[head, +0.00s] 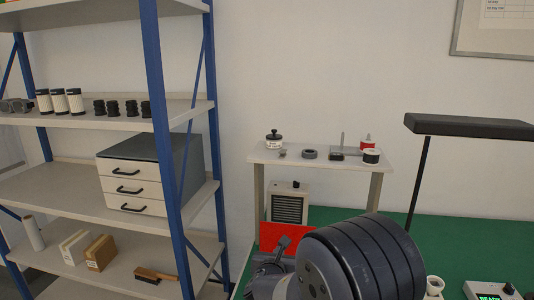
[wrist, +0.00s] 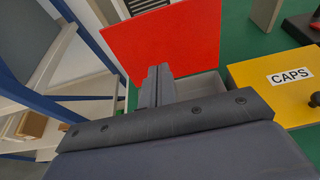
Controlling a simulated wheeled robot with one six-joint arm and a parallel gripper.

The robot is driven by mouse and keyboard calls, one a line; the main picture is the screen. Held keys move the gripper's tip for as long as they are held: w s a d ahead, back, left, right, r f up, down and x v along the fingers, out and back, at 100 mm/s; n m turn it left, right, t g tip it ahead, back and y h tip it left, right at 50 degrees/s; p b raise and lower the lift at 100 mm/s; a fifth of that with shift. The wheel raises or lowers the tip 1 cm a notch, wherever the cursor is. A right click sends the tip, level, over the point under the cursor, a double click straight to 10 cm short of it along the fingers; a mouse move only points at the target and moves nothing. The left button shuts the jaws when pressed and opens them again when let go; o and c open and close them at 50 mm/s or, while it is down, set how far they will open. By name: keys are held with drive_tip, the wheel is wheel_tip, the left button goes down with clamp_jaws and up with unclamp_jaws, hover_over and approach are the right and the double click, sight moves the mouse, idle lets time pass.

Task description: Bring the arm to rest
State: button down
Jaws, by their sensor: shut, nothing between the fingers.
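My gripper (wrist: 157,84) is shut and empty, with its two fingers pressed together in the wrist view. The fingertips overlap a red panel (wrist: 165,38) in the picture; I cannot tell whether they touch it. In the head view my arm fills the bottom middle, in front of the red panel (head: 285,238) and the green bench top (head: 460,250). The fingertips are hard to make out there.
A blue-framed shelf (head: 165,150) stands at the left. A small raised shelf (head: 320,160) holds several small items. A black lamp (head: 470,126) rises at the right. A yellow box marked CAPS (wrist: 280,98) is right of my gripper. A grey bin (wrist: 200,85) lies behind the fingers.

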drive_tip(key=shift+s+a+f+t+h+b, duration=0.15)
drive_tip(key=shift+s+f+t+b, duration=0.75)
drive_tip(key=shift+b, duration=1.6)
drive_tip(key=shift+s+a+f+t+h+b, duration=0.15)
drive_tip(key=shift+s+f+t+b, duration=0.7)
drive_tip(key=shift+b, duration=1.6)
drive_tip(key=shift+w+f, duration=0.15)
